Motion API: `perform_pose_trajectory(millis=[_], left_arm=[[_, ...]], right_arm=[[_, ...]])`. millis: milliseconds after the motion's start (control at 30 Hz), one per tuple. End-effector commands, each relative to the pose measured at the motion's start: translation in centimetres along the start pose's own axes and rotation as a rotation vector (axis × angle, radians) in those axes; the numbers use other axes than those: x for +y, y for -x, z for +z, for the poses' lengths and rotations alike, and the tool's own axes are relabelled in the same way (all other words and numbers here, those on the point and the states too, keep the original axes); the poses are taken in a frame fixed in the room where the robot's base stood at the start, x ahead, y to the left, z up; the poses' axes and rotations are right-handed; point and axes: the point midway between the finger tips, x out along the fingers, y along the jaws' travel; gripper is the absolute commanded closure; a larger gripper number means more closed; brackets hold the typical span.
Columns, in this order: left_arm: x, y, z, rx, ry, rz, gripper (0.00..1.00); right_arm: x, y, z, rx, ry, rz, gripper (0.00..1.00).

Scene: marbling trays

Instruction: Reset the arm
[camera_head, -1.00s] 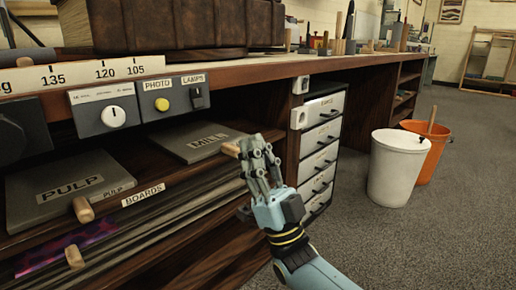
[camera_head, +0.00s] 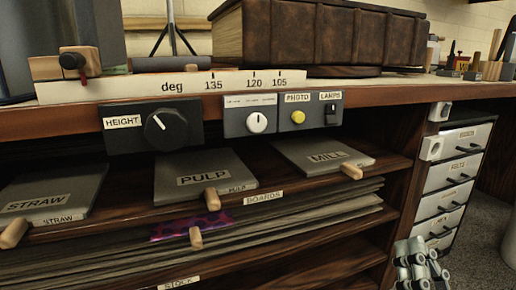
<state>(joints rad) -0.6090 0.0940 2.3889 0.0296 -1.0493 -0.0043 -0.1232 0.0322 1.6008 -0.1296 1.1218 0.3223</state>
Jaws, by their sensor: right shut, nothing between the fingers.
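My right gripper (camera_head: 415,256) shows at the lower right edge of the picture, fingers pointing up. Its fingers are closed together with nothing between them. It is in front of the bench, below the MILL board (camera_head: 318,152) and left of the white drawers (camera_head: 440,205). Its wrist and arm are cut off by the bottom edge. My left gripper is not in view.
The bench edge (camera_head: 60,125) carries HEIGHT (camera_head: 153,125), PHOTO and LAMPS controls. Below are STRAW (camera_head: 50,190), PULP (camera_head: 200,170) and MILL boards with jutting wooden handles. A thick brown book (camera_head: 330,35) lies on top. Grey floor (camera_head: 485,235) shows at right.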

Motion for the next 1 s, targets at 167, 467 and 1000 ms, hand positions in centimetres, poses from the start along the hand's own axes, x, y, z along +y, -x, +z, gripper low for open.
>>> perform_pose_trajectory(millis=[167, 467, 1000], left_arm=[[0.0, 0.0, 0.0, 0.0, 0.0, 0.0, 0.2], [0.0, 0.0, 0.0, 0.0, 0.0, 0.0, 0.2], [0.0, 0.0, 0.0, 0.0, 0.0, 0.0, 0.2]], right_arm=[[1.3, 4.0, 1.7, -0.399, 0.038, 0.128, 1.0], [1.7, 13.4, 2.9, -1.147, 0.083, 0.273, 1.0], [-0.4, 23.1, -0.2, -1.831, 0.086, 0.263, 1.0]])
